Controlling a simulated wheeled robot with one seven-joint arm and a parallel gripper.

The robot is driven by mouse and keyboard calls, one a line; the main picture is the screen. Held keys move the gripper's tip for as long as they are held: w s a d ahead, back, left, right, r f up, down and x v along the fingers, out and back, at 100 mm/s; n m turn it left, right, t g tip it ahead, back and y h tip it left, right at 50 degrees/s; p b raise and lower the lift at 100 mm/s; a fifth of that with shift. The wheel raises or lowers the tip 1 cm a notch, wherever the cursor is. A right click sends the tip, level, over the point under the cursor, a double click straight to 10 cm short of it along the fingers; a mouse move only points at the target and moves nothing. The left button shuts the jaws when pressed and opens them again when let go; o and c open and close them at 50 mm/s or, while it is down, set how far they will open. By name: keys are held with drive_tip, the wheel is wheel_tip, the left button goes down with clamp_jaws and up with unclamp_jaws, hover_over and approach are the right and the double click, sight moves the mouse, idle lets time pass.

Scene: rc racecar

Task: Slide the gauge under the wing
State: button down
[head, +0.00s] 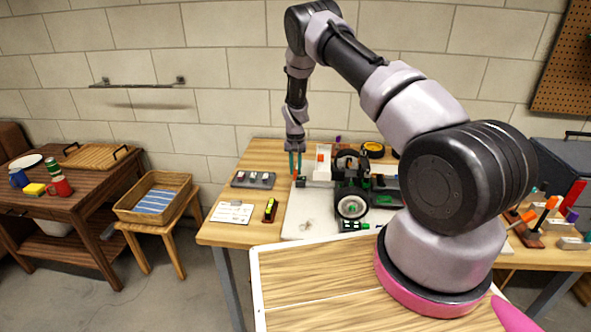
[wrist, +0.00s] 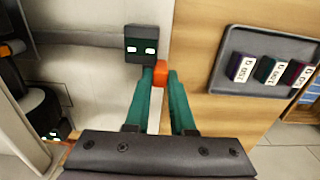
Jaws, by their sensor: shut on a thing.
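My gripper (head: 296,168) points down at the left edge of the white work mat (head: 296,224). In the wrist view its teal fingers (wrist: 160,88) are shut on a small piece with an orange end (wrist: 160,73) and a pale strip. It may be the gauge; I cannot read a label on it. A black block with two white marks (wrist: 147,46) is just beyond the fingertips. The black racecar (head: 352,186) stands on the mat to the right of my gripper. I cannot clearly make out its wing. Part of the car (wrist: 12,95) shows at the wrist view's left edge.
A grey tray (wrist: 265,42) holds dark labelled blocks; it also lies left of the mat in the head view (head: 239,184). My arm covers the table's right part.

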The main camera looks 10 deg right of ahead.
drive_tip(key=shift+s+d, duration=0.25)
drive_tip(key=shift+d, duration=0.6)
drive_tip(key=shift+s+d, duration=0.25)
drive_tip(key=shift+d, duration=0.6)
drive_tip(key=c, duration=0.8)
unclamp_jaws()
drive_tip(key=shift+o, duration=0.2)
wheel_tip(320, 180, up, 11)
drive_tip(key=shift+f, duration=0.1)
